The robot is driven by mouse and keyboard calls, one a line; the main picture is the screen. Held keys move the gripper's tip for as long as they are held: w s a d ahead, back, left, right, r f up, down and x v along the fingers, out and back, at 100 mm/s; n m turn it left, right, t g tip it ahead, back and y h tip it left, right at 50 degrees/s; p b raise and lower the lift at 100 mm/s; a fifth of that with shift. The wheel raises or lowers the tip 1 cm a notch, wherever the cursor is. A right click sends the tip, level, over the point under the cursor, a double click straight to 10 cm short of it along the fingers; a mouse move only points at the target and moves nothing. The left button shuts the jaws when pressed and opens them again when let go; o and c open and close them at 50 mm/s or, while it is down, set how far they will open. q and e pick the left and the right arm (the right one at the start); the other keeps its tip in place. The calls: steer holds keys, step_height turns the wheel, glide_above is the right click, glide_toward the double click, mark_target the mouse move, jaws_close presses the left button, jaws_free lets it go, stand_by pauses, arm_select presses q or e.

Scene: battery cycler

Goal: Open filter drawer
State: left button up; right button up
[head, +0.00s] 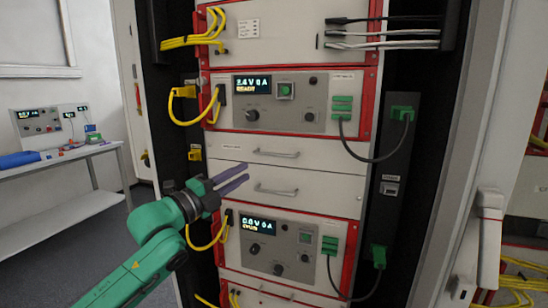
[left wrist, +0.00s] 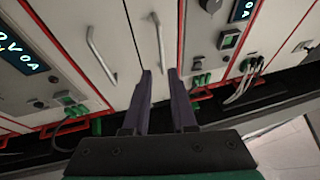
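Two pale drawer fronts sit one above the other in the middle of the rack, both closed: the upper drawer (head: 318,156) and the lower drawer (head: 318,188). Each has a metal bar handle, the upper handle (head: 275,153) and the lower handle (head: 275,191). The labels are too small to read, so I cannot tell which is the filter drawer. My left gripper (head: 246,172) is open and empty, its purple fingers pointing at the drawers. In the left wrist view, the upper handle (left wrist: 160,45) lies just beyond the fingertips; the lower handle (left wrist: 101,55) is to their left. My right gripper is not seen.
Cable loops hang beside the rack. An open cabinet door (head: 485,130) stands at right. A bench (head: 60,160) with instruments is at left.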

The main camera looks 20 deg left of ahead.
mark_target(273, 155)
arm_select(q)
steer(key=p+x, duration=0.2)
steer(key=x, duration=0.4)
steer(key=p+x, duration=0.2)
steer(key=x, duration=0.4)
steer(key=shift+w+d+r+p, duration=0.1)
steer(key=shift+d+r+p, duration=0.05)
steer(key=shift+r+p, duration=0.2)
steer(key=shift+f, duration=0.1)
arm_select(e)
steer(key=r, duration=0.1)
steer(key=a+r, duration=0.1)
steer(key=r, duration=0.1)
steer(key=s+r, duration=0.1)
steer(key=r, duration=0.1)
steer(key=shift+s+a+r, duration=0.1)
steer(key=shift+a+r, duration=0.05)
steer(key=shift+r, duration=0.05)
arm_select(q)
steer(key=shift+c, duration=0.3)
jaws_close()
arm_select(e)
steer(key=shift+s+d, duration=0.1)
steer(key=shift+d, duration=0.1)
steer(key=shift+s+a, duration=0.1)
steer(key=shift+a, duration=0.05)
